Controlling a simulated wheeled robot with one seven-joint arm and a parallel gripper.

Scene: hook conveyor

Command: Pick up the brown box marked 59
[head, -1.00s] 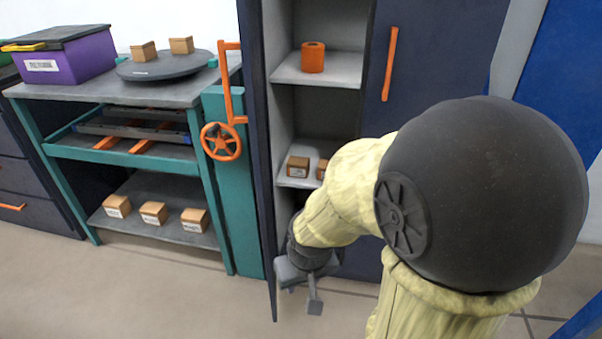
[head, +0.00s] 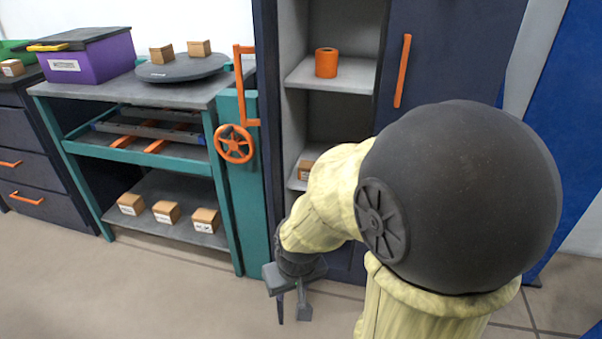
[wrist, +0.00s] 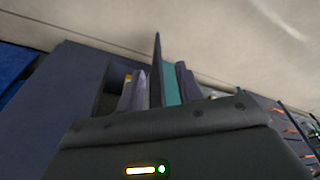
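Several brown boxes are in the head view, their labels too small to read, so I cannot tell which is marked 59. Three stand on the bench's low shelf: a left box (head: 131,204), a middle box (head: 167,212) and a right box (head: 206,220). Two more, a left one (head: 162,54) and a right one (head: 199,49), sit on the round turntable. Another box (head: 305,168) is partly hidden by my arm in the cabinet. My gripper (head: 293,312) is empty and low in front of the cabinet, fingers apart; they also show in the wrist view (wrist: 160,88).
The teal bench (head: 228,185) carries an orange handwheel (head: 234,144) at its right side. A purple bin (head: 100,58) stands on top. The cabinet (head: 265,130) is open on its left and holds an orange roll (head: 326,62). The floor (head: 130,285) ahead is clear.

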